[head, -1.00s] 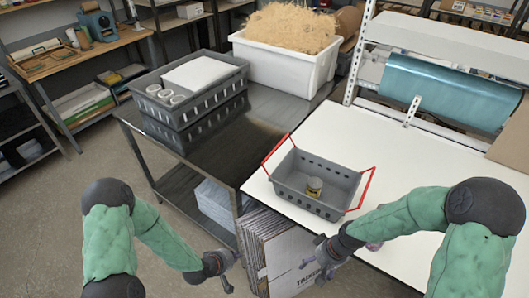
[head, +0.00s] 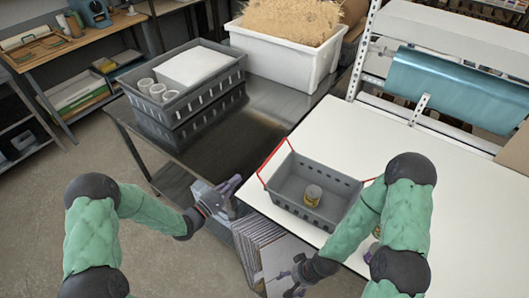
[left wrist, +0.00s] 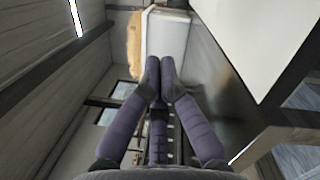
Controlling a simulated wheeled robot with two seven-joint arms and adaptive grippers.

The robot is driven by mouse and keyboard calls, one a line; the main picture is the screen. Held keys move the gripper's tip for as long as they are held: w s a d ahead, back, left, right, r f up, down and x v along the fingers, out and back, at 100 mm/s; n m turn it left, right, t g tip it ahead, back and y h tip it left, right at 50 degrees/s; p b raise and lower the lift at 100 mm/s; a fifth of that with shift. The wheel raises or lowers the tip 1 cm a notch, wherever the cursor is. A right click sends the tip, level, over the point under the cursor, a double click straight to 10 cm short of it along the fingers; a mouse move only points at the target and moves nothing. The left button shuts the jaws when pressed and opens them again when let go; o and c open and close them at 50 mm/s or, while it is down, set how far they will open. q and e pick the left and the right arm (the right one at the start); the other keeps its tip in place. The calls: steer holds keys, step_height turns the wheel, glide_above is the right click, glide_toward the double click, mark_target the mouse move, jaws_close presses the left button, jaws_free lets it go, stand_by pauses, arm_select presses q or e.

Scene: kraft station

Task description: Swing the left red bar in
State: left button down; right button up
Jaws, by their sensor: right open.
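The left red bar (head: 270,157) sticks out past the basket's left rim, swung outward. The right red bar (head: 369,180) is mostly hidden behind my right arm. My left gripper (head: 232,196) is in the air left of the basket, apart from the left bar. In the left wrist view its purple fingers (left wrist: 160,75) hold nothing visible, and two tips lie close together. My right gripper (head: 290,284) is open and empty, below the table's front edge.
A dark metal table (head: 225,140) bears stacked grey crates (head: 190,108) and a white tub (head: 282,62) of shredded filling. Flattened cardboard (head: 262,245) stands below the white table (head: 430,185). A blue film roll (head: 450,88) is at the back right.

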mark_target(272, 154)
arm_select(q)
steer(key=shift+w+r+h, duration=0.15)
steer(key=shift+r+h, duration=0.15)
steer(key=shift+r, duration=0.3)
steer(key=shift+d, duration=0.1)
steer(key=w+d+r, duration=0.3)
steer(key=w+d, duration=0.2)
steer(key=d, duration=0.4)
steer(key=shift+w+d+r+p, duration=0.15)
steer(key=shift+d+r+p, duration=0.15)
steer(key=shift+p, duration=0.1)
steer(key=shift+w, duration=0.1)
